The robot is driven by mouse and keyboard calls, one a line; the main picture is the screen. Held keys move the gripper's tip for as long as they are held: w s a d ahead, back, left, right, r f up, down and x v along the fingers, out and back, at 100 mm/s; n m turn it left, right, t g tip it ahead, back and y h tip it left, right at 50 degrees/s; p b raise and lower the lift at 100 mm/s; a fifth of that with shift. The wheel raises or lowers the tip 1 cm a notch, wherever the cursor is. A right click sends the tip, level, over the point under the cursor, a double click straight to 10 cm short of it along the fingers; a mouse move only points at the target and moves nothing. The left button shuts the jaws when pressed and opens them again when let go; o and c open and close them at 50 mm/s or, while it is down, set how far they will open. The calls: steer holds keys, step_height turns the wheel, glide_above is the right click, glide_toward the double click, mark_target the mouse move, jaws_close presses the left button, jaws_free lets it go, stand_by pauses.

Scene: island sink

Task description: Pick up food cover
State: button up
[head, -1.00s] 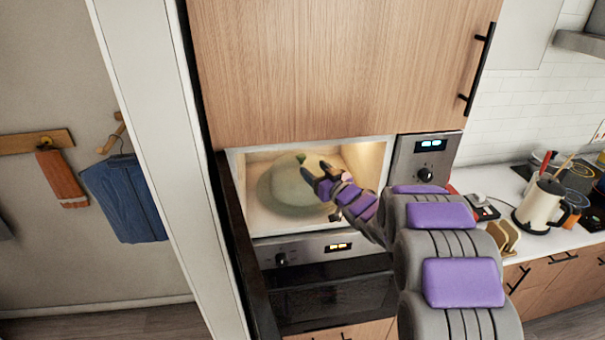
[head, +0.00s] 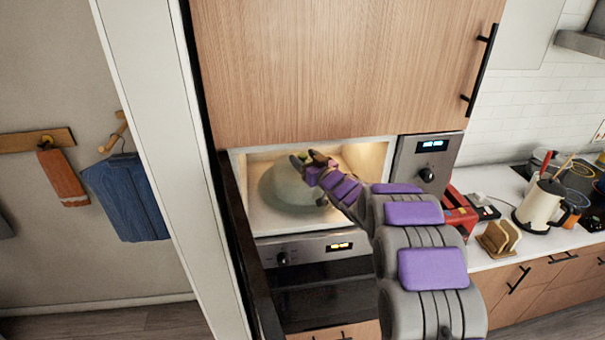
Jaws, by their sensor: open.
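The food cover (head: 282,190) is a pale, translucent dome inside the lit microwave compartment (head: 258,222). My gripper (head: 307,158) is open at the upper part of the dome, with its fingers near the top. My gripper and wrist hide the dome's top and right part. I cannot tell whether the fingers touch the cover or straddle a knob. What lies under the cover is not clear.
The open microwave door (head: 243,240) stands at the left of the compartment. A wooden cabinet (head: 340,70) is just above, and an oven (head: 325,295) below. The counter at right holds a red toaster (head: 458,212), a bread rack (head: 499,236) and a cream kettle (head: 541,205).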

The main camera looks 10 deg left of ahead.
steer(key=shift+c, duration=0.3)
jaws_close()
steer(key=shift+r, duration=0.1)
stand_by(0.4)
